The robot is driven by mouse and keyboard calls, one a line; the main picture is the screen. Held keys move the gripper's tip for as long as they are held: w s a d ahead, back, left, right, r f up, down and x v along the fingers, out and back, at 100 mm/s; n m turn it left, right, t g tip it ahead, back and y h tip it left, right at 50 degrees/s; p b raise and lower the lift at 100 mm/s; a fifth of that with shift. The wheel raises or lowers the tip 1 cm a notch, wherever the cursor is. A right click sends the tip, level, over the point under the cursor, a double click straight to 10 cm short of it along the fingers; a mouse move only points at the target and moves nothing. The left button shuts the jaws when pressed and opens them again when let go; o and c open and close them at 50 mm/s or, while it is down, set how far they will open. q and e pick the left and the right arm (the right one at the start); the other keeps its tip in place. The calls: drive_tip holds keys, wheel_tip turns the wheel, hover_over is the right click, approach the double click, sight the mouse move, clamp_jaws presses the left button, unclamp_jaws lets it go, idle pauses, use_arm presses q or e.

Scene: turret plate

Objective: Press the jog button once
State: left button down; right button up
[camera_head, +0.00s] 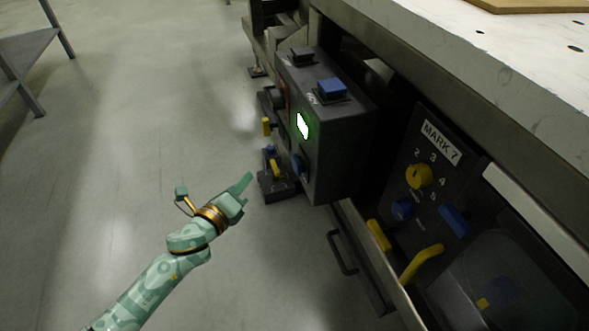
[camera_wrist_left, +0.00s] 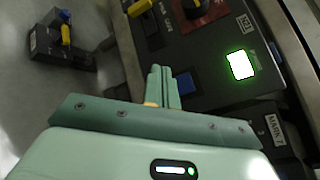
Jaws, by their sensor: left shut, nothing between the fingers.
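A dark control box (camera_head: 345,140) hangs at the table's edge. Its side face carries a square lit white with a green glow (camera_head: 303,126) and a blue button (camera_head: 298,165) below it. A blue square button (camera_head: 331,87) sits on its top. I cannot read which one is labelled jog. My left gripper (camera_head: 246,182) is shut and empty, to the left of the box and apart from it. In the left wrist view the closed fingertips (camera_wrist_left: 160,74) point toward the panel, beside a blue button (camera_wrist_left: 185,84), with the lit square (camera_wrist_left: 240,65) farther right.
A panel marked MARK 7 (camera_head: 441,142) with yellow and blue knobs stands to the right. A small dark box with a yellow lever (camera_head: 276,185) is behind the gripper. The table (camera_head: 500,50) overhangs at the upper right.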

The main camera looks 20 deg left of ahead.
sight(297, 165)
use_arm(q)
drive_tip(key=shift+r, duration=0.15)
drive_tip(key=shift+d, duration=0.1)
